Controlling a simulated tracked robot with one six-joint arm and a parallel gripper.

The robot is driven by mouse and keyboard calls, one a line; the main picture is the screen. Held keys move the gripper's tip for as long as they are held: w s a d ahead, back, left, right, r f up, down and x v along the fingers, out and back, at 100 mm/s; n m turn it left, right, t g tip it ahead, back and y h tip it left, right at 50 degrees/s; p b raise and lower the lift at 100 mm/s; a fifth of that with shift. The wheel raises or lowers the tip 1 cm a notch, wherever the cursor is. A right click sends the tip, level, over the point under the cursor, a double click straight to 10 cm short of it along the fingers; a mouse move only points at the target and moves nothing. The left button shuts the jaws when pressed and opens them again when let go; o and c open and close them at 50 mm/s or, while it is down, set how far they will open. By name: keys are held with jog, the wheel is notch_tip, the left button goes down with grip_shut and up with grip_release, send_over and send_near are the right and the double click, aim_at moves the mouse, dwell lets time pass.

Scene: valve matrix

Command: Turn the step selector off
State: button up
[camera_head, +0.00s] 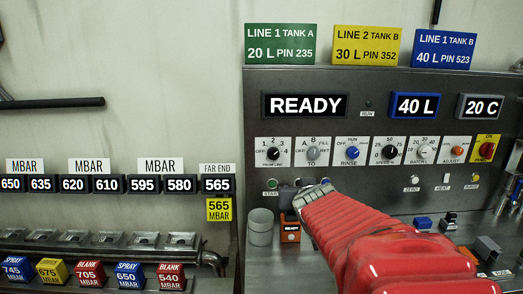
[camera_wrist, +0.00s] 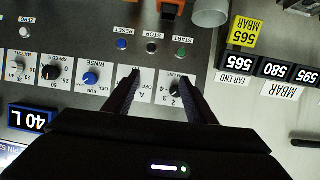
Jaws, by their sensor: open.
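No label reading "step" is legible on the control panel (camera_head: 355,185). A black knob (camera_head: 273,153) with positions OFF and 1 to 4 sits at the left end of the selector row; its pointer setting is too small to read surely. In the wrist view, which is upside down, this knob (camera_wrist: 175,86) lies close to the right finger. A second selector (camera_head: 312,153), marked A, B and FILL, is beside it; its knob is hidden by the left finger in the wrist view. My gripper (camera_wrist: 159,78) is open and empty, its fingers straddling the plates. It also shows in the head view (camera_head: 311,193), below the selectors.
A blue RINSE knob (camera_head: 352,152), a SPEED knob (camera_head: 388,152) and more dials continue rightward. A green START button (camera_head: 271,184) sits below the first knob. A grey cylinder (camera_head: 260,227) stands left of my arm.

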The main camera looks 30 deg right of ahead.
jog(key=d+r+m+t+h, duration=0.1)
jog(key=d+t+h, duration=0.1)
jog(key=d, duration=1.1)
jog(key=t, duration=0.2)
send_near(354, 154)
jog(key=v, duration=0.5)
jog(key=shift+d+f+m, duration=0.25)
jog(key=shift+d+m, duration=0.05)
jog(key=shift+m, duration=0.1)
jog(key=shift+w, duration=0.1)
jog(key=x, duration=1.3)
jog(key=shift+w+r, duration=0.1)
jog(key=shift+w, duration=0.35)
jog(key=shift+c, duration=0.4)
jog(key=c, duration=1)
jog(key=shift+o, duration=0.2)
